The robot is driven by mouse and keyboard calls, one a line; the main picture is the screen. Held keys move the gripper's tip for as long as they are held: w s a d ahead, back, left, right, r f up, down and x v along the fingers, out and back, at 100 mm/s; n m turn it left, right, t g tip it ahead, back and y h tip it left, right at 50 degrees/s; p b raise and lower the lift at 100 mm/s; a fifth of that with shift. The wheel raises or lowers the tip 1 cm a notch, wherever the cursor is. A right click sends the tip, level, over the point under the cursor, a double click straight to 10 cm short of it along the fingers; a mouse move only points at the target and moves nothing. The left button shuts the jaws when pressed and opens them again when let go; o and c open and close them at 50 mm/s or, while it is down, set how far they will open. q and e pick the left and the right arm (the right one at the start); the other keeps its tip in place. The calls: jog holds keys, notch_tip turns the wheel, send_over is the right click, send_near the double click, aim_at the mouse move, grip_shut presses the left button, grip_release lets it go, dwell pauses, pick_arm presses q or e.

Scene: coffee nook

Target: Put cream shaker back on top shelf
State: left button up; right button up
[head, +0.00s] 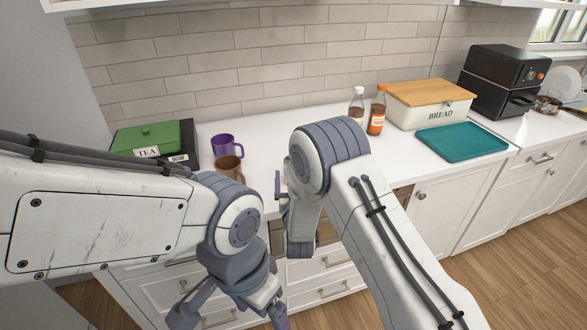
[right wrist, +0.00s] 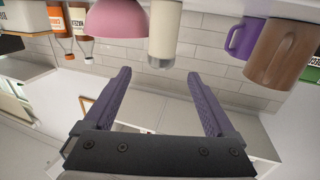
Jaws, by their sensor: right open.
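The cream shaker (right wrist: 164,35) shows in the right wrist view, which is upside down. It is a cream cylinder with a greyish end, standing on the white counter. My right gripper (right wrist: 160,72) is open and empty, its two purple fingers pointing toward the shaker, which lies ahead of the gap between them. In the head view the shaker is hidden, apparently behind my right arm. My left gripper (head: 232,305) hangs low in front of the drawers, its fingertips cut off by the bottom edge. A white shelf or cabinet underside (head: 110,5) shows at the top.
A pink bowl (right wrist: 115,18) is beside the shaker. A purple mug (head: 226,146) and brown mug (head: 229,168) stand on its other side. A green tea box (head: 147,137), two bottles (head: 377,112), a bread box (head: 430,105) and a teal tray (head: 462,141) occupy the counter (head: 400,160).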

jog(key=w+p, duration=0.2)
jog(key=w, duration=0.2)
jog(key=shift+w+a+f, duration=0.1)
jog(key=shift+w+a, duration=0.05)
jog(key=shift+w, duration=0.2)
jog(key=shift+w+f, duration=0.1)
jog(key=shift+w, duration=0.3)
jog(key=shift+a, duration=0.1)
grip_shut()
